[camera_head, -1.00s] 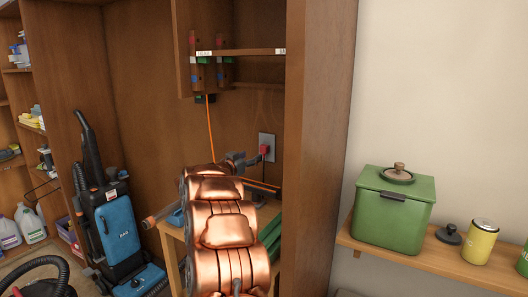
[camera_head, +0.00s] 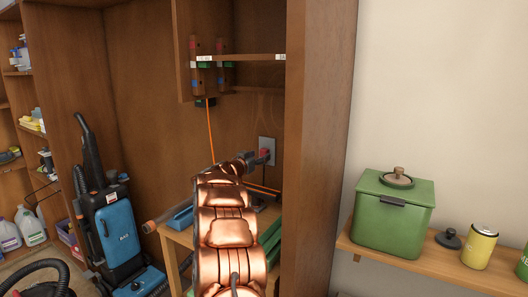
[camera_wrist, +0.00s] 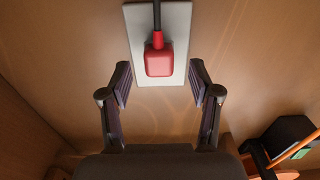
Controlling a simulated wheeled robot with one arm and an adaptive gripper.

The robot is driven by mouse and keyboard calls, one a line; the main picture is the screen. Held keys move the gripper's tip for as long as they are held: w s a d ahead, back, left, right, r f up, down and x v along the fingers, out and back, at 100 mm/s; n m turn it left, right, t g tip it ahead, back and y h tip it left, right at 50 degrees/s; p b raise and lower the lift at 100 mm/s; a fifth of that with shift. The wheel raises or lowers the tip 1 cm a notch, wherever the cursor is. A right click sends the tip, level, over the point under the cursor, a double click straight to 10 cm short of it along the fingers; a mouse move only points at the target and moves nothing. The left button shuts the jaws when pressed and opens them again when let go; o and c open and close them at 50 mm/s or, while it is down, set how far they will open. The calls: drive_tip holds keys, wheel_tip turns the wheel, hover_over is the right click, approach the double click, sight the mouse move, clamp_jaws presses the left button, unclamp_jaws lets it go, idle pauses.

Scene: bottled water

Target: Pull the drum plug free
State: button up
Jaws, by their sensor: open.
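A red plug (camera_wrist: 159,60) with a dark cord rising from its top sits in a pale wall plate (camera_wrist: 178,18). In the head view the plug (camera_head: 265,153) shows as a small red patch just beyond my gripper (camera_head: 254,161), on the back panel of the wooden cabinet. In the wrist view my gripper (camera_wrist: 160,84) is open and empty. Its two fingers stand left and right of the plug's line, with clear gaps. The plug shows slightly above the middle between the fingertips. How deep the fingers reach around it I cannot tell.
An orange cable (camera_head: 211,132) hangs from a dark box (camera_head: 205,102) under the shelf. The cabinet's side panel (camera_head: 318,150) stands close to the right of my arm. A blue vacuum cleaner (camera_head: 118,230) stands left. A green box (camera_head: 392,215) sits on the right shelf.

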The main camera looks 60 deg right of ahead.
drive_tip(key=shift+d+r+p, duration=0.35)
drive_tip(key=shift+d+p, duration=0.45)
drive_tip(key=shift+d, duration=0.05)
drive_tip(key=shift+d+f+p, duration=0.3)
drive_tip(key=shift+d, duration=0.2)
drive_tip(key=shift+p, duration=1.05)
drive_tip(key=shift+c, duration=0.3)
clamp_jaws()
idle(0.5)
drive_tip(key=shift+a, duration=0.15)
drive_tip(key=shift+s+a, duration=0.1)
drive_tip(key=shift+a, duration=2.75)
